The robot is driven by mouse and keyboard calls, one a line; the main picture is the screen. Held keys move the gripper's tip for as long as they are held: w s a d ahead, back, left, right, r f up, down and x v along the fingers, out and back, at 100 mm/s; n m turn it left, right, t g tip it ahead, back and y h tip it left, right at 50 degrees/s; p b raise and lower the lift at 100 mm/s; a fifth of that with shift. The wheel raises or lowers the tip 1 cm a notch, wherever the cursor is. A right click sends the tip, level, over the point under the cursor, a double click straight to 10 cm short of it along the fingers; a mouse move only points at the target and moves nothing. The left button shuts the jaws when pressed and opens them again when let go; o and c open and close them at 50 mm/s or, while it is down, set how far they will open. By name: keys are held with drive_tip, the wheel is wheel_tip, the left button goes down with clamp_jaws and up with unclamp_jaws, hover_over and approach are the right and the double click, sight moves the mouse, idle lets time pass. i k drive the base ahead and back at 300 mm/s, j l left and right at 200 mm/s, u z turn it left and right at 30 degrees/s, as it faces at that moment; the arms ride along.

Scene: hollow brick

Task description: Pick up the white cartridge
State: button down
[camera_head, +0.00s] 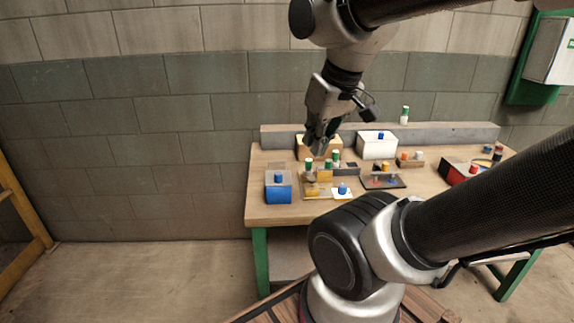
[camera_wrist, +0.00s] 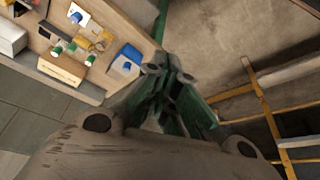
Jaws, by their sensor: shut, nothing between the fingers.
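Several small white cylinders with green tops could be the white cartridge, and I cannot tell which one is meant. One (camera_head: 405,115) stands on the grey ledge at the back. Another (camera_head: 336,158) stands near the table's middle, by my gripper in the picture. Small white-and-green pieces (camera_wrist: 57,50) also show in the wrist view. My gripper (camera_head: 318,146) is shut and empty, pointing down above the table's left part.
The wooden table (camera_head: 262,212) holds a blue box (camera_head: 278,190), a tan box (camera_head: 305,143), a white box (camera_head: 376,149), a yellow tray (camera_head: 318,193) and a red-and-black bin (camera_head: 458,173). A grey ledge (camera_head: 455,132) runs along the back near the block wall.

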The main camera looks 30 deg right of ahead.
sight(307, 171)
drive_tip(key=i+l+z, duration=0.1)
drive_tip(key=i+z, duration=0.25)
drive_tip(key=z, duration=0.15)
drive_tip(key=i+z, duration=0.35)
drive_tip(key=z, duration=0.15)
